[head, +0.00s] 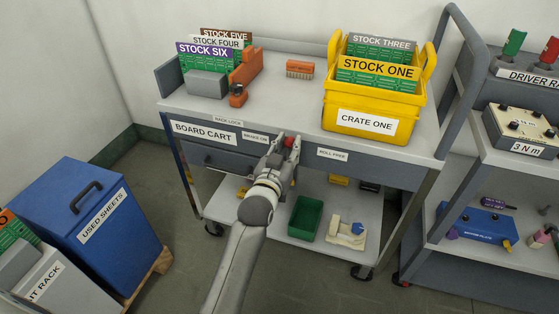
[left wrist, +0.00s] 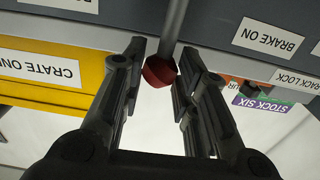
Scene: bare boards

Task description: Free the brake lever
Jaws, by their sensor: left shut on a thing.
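The brake lever is a grey rod with a red knob (head: 290,142) at the front of the board cart (head: 290,104). In the left wrist view the red knob (left wrist: 159,72) sits between the finger pads, with the lever rod (left wrist: 174,24) running up from it. The knob lies between the BRAKE ON label (head: 255,137) on the left and the ROLL FREE label (head: 333,154) on the right. My left gripper (head: 287,148) is shut on the knob. In the left wrist view the BRAKE ON label (left wrist: 268,37) shows upside down. My right gripper is not in view.
A yellow crate (head: 372,121) and a card rack (head: 207,84) stand on the cart top. A green bin (head: 305,218) is on its lower shelf. A blue used-sheets bin (head: 90,235) stands left, another cart (head: 520,160) right. Bare floor lies between bin and cart.

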